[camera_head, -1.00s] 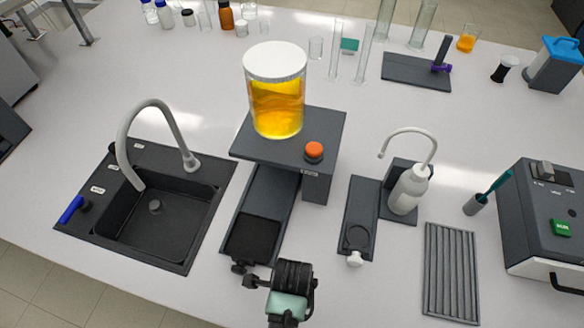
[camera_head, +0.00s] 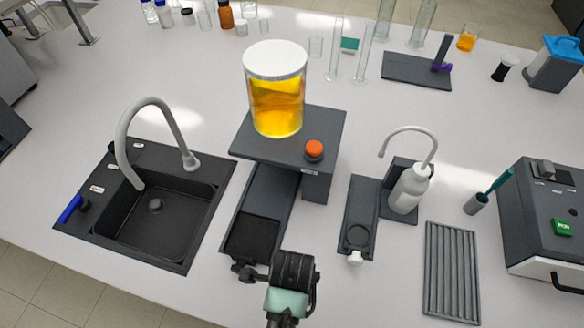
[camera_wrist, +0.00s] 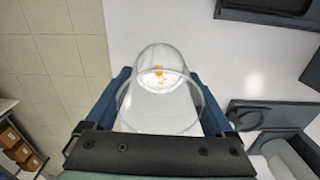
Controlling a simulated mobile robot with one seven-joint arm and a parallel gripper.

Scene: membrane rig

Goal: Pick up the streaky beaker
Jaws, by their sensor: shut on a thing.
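The streaky beaker (camera_wrist: 160,108) is clear glass with orange residue showing at its far end in the wrist view. My gripper (camera_wrist: 162,100) is shut on it, with one blue finger on each side of its wall. In the head view my gripper (camera_head: 248,272) is at the front edge of the bench, before the dark tray under the tank stand. The beaker cannot be made out there. I cannot tell whether it touches the bench.
A tank of yellow liquid (camera_head: 277,95) stands on a dark stand (camera_head: 325,125) with an orange knob. A sink (camera_head: 150,235) is to the left. A wash bottle (camera_head: 408,190), a ribbed rack (camera_head: 451,270) and a grey machine (camera_head: 540,235) are to the right. Glassware stands at the back.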

